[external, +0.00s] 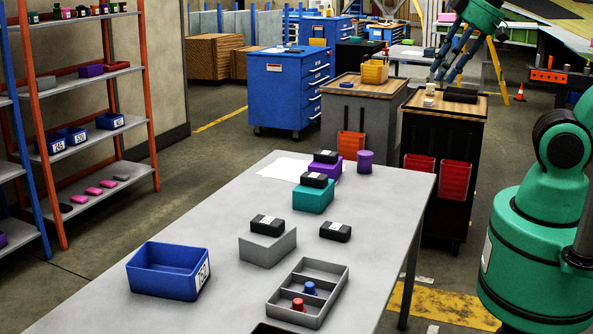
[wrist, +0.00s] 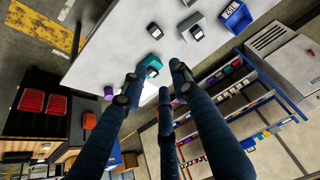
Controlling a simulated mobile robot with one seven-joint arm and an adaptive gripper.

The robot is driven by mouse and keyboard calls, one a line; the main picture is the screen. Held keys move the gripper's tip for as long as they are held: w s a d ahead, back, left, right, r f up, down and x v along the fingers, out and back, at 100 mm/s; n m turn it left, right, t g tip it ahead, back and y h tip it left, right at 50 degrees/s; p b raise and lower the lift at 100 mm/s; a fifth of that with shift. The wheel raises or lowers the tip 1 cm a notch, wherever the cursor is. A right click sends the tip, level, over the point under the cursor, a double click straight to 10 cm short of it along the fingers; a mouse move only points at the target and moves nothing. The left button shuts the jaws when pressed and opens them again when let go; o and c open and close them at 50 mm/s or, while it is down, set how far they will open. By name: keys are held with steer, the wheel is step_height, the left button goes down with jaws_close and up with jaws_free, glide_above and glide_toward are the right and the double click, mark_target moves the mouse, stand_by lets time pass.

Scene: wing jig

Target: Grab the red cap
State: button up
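The red cap (external: 298,304) is a small red knob standing in the near compartment of a grey divided tray (external: 334,297) at the front of the grey table. A similar blue cap (external: 309,288) stands just behind it in the tray. My gripper (external: 446,72) is high up at the back right in the external view, far from the tray. In the wrist view my gripper (wrist: 155,88) has its dark blue fingers spread apart with nothing between them, so it is open. I cannot make out the red cap in the wrist view.
On the table (external: 373,228) are a blue bin (external: 167,272), a grey box (external: 267,246), a teal box (external: 313,200), a purple cylinder (external: 365,162) and several black items. Its right side is mostly clear. Wheeled benches stand behind; shelves stand at the left.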

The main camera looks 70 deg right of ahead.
steer(key=shift+w, duration=0.1)
steer(key=w+a+f+n+g+b, duration=0.1)
steer(key=w+a+f, duration=0.5)
steer(key=w+a, duration=0.25)
steer(key=w+a+f+n+g+b, duration=0.1)
steer(key=w+a+f+g, duration=0.1)
steer(key=w+a+f, duration=0.6)
steer(key=w+a+f+n+b, duration=0.1)
steer(key=w+a+f, duration=0.1)
steer(key=a+f, duration=0.6)
steer(key=w+a+f+n+g, duration=0.1)
steer(key=w+a+f, duration=0.1)
steer(key=a+f, duration=0.7)
step_height(320, 180, down, 4)
steer(key=shift+w+r+y+b, duration=0.2)
steer(key=shift+y+b, duration=0.1)
steer(key=shift+b, duration=0.05)
steer(key=b, duration=0.2)
glide_above(300, 301)
steer(key=f, duration=0.8)
steer(key=shift+s+d+f, duration=0.1)
steer(key=shift+s+f, duration=0.05)
steer(key=shift+s, duration=0.15)
steer(key=shift+f, duration=0.1)
